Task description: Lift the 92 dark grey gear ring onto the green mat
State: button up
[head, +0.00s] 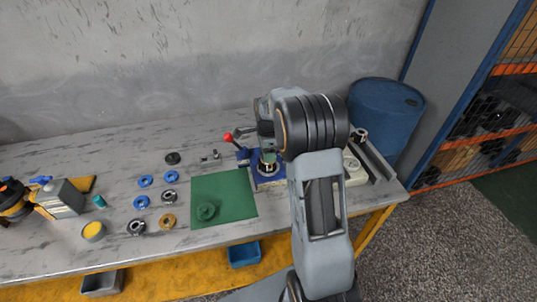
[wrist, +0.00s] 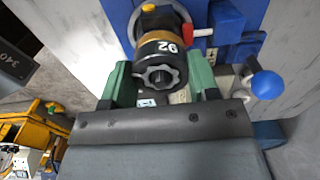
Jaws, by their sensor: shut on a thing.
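The dark grey gear ring (wrist: 170,48) marked 92 is in the wrist view, with a toothed opening facing me. My gripper (wrist: 160,84) has its two green fingers shut on it, one on each side. A gold-brown band and a silver round part show just beyond the ring, over the blue fixture (wrist: 222,25); I cannot tell whether the ring still touches them. In the head view my gripper (head: 268,157) is over the blue fixture (head: 270,181), and the ring is not clear there. The green mat (head: 235,188) lies left of the fixture, with a green round part (head: 206,211) on it.
Blue rings (head: 145,181), dark rings (head: 136,227) and a gold ring (head: 167,221) lie left of the mat. A red-knobbed lever (head: 228,137) stands at the fixture's left. A blue ball handle (wrist: 266,84) is close to my right finger. The mat's upper part is clear.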

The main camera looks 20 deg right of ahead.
jog(key=shift+r, duration=0.1)
jog(key=shift+r, duration=0.55)
notch_tip(320, 180, up, 2)
jog(key=shift+r, duration=0.15)
jog(key=s+a+r+b, duration=0.2)
jog(key=s+a+r, duration=0.2)
jog(key=s+r, duration=0.5)
jog(key=s, duration=0.4)
jog(key=shift+s+r, duration=0.2)
jog(key=shift+r, duration=0.05)
jog(key=shift+a+r, duration=0.1)
jog(key=shift+r, duration=0.05)
jog(key=shift+r+p, duration=0.65)
jog(key=shift+f, duration=0.1)
